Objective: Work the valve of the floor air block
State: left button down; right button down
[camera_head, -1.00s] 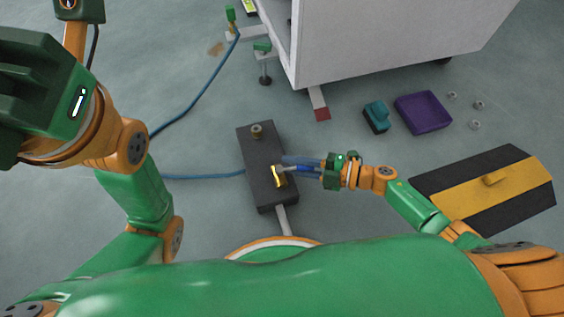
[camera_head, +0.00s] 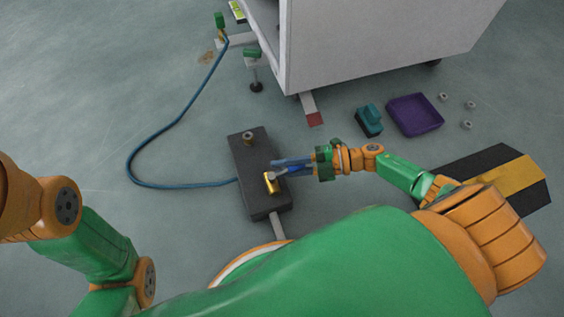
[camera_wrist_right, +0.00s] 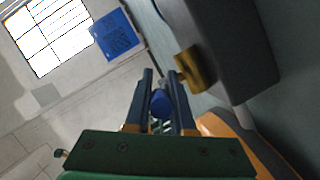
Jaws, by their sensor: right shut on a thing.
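The floor air block (camera_head: 246,160) is a dark grey box on the floor in the middle of the head view. A brass valve (camera_head: 271,184) sits on its right side, and also shows in the wrist view (camera_wrist_right: 188,70). A short grey lever runs from the valve to my right gripper (camera_head: 280,168). The right gripper's dark blue fingers (camera_wrist_right: 160,88) are shut on the lever's blue end (camera_wrist_right: 160,103), beside the block. Part of the lever is hidden by the fingers. My left arm shows at the lower left, but its gripper is out of view.
A blue hose (camera_head: 135,160) curves from the block's left side to a green-handled fitting (camera_head: 220,22). A white cabinet (camera_head: 370,45) stands behind. A teal item (camera_head: 369,120), a purple tray (camera_head: 415,115) and a black-and-yellow box (camera_head: 490,170) lie to the right.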

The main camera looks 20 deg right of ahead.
jog(key=shift+w+d, duration=0.1)
jog(key=c, duration=1.1)
grip_release()
jog(key=shift+o, duration=0.2)
jog(key=p+v, duration=0.1)
jog(key=v, duration=0.6)
